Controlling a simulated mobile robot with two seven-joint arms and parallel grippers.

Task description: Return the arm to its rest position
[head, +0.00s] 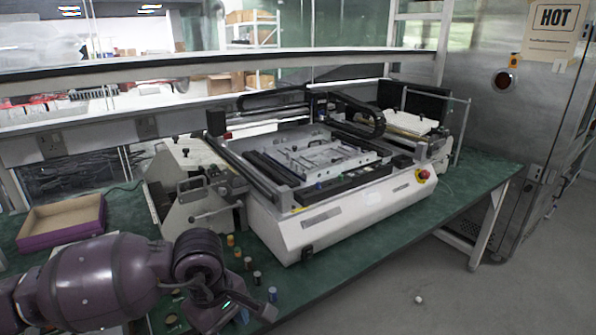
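My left arm comes in from the left at the bottom of the head view, low over the green table (350,287). Its dark purple gripper (243,312) points down and to the right near the table's front edge. The frame does not show clearly whether its fingers are open or shut, or whether they hold anything. The arm hides part of the table and some small pieces. My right gripper is not in view.
A large white machine (320,221) with a red knob stands mid-table, close to the right of my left arm. A purple open box (62,236) sits at the left. A steel cabinet (485,110) stands at the right. A small white object (418,299) lies on the floor.

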